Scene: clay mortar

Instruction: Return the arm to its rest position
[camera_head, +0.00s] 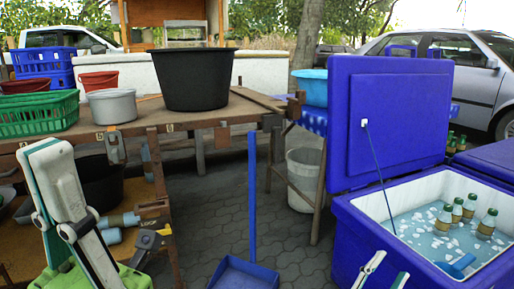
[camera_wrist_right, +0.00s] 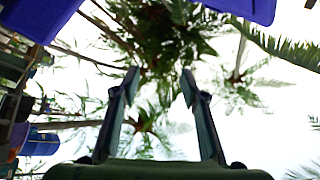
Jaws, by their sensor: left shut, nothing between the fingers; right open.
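My left gripper (camera_head: 42,150) stands at the lower left of the head view, pointing up. Its pale fingers are together with nothing between them, above a green body. It is in front of the wooden workbench (camera_head: 135,131). My right gripper (camera_head: 390,266) shows only its two fingertips at the bottom edge of the head view, in front of the blue cooler (camera_head: 349,235). In the right wrist view my right gripper (camera_wrist_right: 160,74) is open and empty, with its fingers apart against sky and leaves. The rest of both arms is out of view.
The cooler's blue lid (camera_head: 400,125) stands up; several bottles (camera_head: 468,208) are inside. A black tub (camera_head: 194,80), a grey pot (camera_head: 112,106) and a green basket (camera_head: 38,114) are on the bench. A blue dustpan (camera_head: 245,272) is in the middle. Paved floor (camera_head: 221,190) shows between bench and cooler.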

